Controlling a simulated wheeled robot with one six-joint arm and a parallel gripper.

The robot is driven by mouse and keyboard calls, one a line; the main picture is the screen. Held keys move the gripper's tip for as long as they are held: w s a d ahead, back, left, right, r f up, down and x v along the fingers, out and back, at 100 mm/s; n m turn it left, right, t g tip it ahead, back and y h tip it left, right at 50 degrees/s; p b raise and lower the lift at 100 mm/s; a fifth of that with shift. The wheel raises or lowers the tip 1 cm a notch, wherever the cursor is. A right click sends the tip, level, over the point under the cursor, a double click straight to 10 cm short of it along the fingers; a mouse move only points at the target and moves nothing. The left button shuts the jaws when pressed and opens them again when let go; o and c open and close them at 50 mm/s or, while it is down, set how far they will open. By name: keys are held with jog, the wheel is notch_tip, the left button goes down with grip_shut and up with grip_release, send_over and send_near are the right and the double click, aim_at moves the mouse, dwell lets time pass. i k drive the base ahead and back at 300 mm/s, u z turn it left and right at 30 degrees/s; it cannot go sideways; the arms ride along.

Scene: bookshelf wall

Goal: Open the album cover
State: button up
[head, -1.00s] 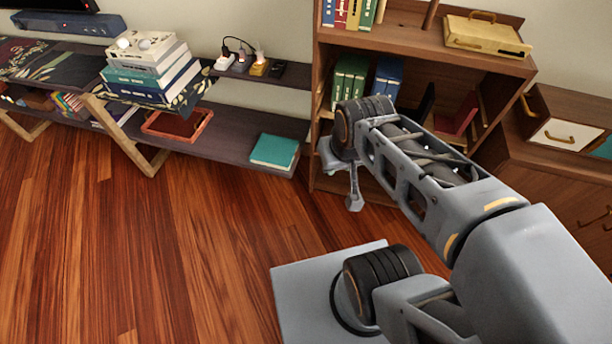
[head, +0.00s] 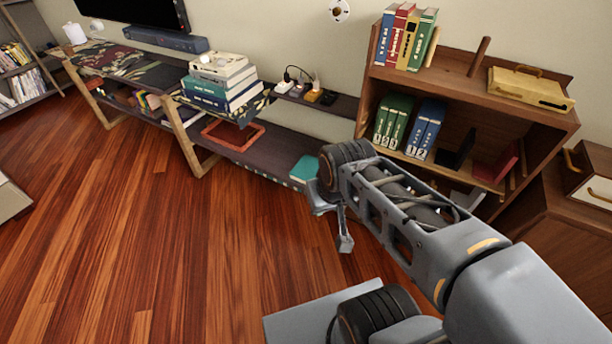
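No thing in view is clearly marked as the album. A teal flat book (head: 305,169) lies closed on the low shelf of the long bench, just behind my gripper in the picture and partly hidden by my arm. My gripper (head: 332,222) points down at the arm's end, in front of the bench and bookcase. It seems to hold nothing.
The bookcase (head: 478,99) holds green and blue binders, several books on top and a yellow case (head: 531,89). The bench (head: 283,153) carries a book stack (head: 220,82), a red tray (head: 233,134) and plugs. A cabinet stands at right. Wooden floor at left is clear.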

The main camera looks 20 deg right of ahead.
aim_at(307, 168)
jog(key=u, duration=0.4)
jog(key=i, duration=0.85)
jog(key=z, duration=0.45)
jog(key=i, duration=0.9)
jog(key=z, duration=0.65)
